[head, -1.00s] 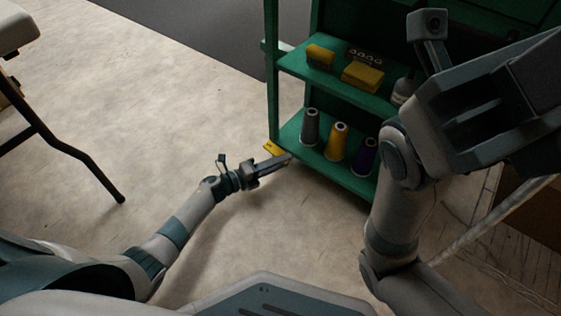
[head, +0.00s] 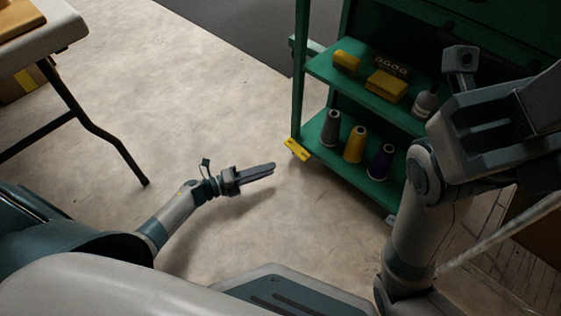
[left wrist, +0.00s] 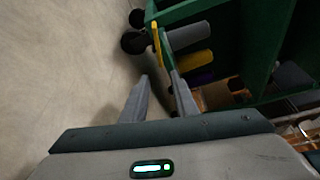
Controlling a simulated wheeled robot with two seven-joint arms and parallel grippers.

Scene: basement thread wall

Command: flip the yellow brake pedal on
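The yellow brake pedal (head: 297,149) is a small flat tab at the near left bottom corner of the green cart (head: 392,194). In the left wrist view the pedal (left wrist: 157,44) shows as a thin yellow strip beside a dark caster wheel, beyond my fingertips. I cannot tell its exact tilt. My left gripper (head: 272,168) is low over the floor, left of the pedal and apart from it. In the left wrist view its fingers (left wrist: 160,78) stand apart with nothing between them. My right gripper (head: 490,115) is at the upper right, in front of the cart; its fingers cannot be made out.
The cart's lower shelf holds grey, yellow and purple thread cones (head: 354,144). The upper shelf holds yellow boxes (head: 386,86) and a grey bottle (head: 425,103). A table (head: 62,32) with dark legs stands at the left. The floor between table and cart is clear.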

